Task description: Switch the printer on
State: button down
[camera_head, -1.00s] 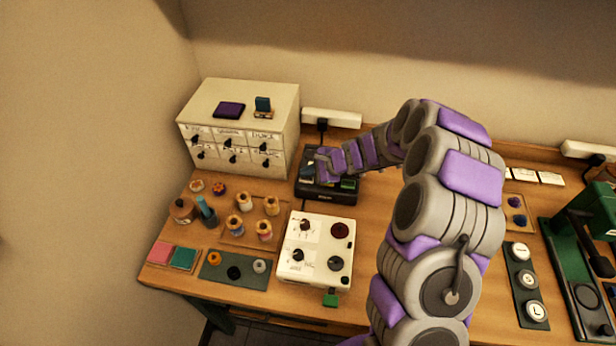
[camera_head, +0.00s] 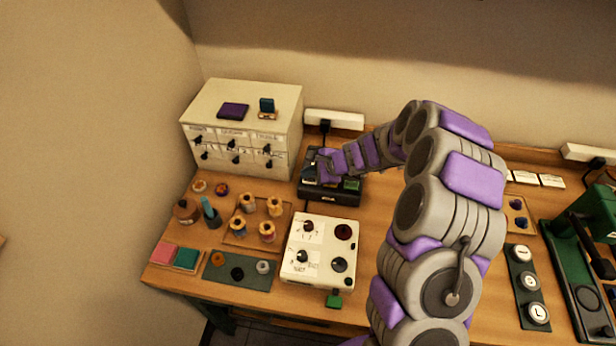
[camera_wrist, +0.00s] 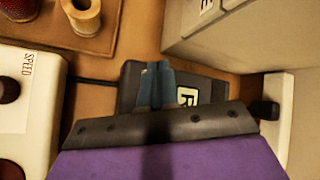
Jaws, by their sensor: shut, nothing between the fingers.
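A dark flat device (camera_head: 330,196) lies on the table, right of the white drawer cabinet; it may be the printer, but its lettering is too small to read. It has a green part at its right side. In the wrist view the dark device (camera_wrist: 128,88) shows a pale label with a dark letter. My gripper (camera_head: 322,168) is over this device. Its two blue-grey fingers (camera_wrist: 157,84) are together and empty, pointing at the device. Whether they touch it I cannot tell. My gripper hides part of the device's top, and no power switch is clearly visible.
A white control box (camera_head: 320,252) with dark knobs stands in front. Thread spools (camera_head: 267,231) stand to the left. The drawer cabinet (camera_head: 236,100) is close on the left. A power strip (camera_head: 335,121) with a black plug lies behind. A green press (camera_head: 590,225) is far right.

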aim_at(309, 180)
jog(key=shift+r, duration=0.55)
jog(key=shift+d, duration=0.4)
jog(key=r+p, duration=0.3)
jog(key=shift+a+r, duration=0.15)
jog(key=shift+a, duration=0.15)
notch_tip(309, 180, up, 3)
jog(key=shift+d+f+p, duration=0.15)
jog(key=shift+p, duration=0.95)
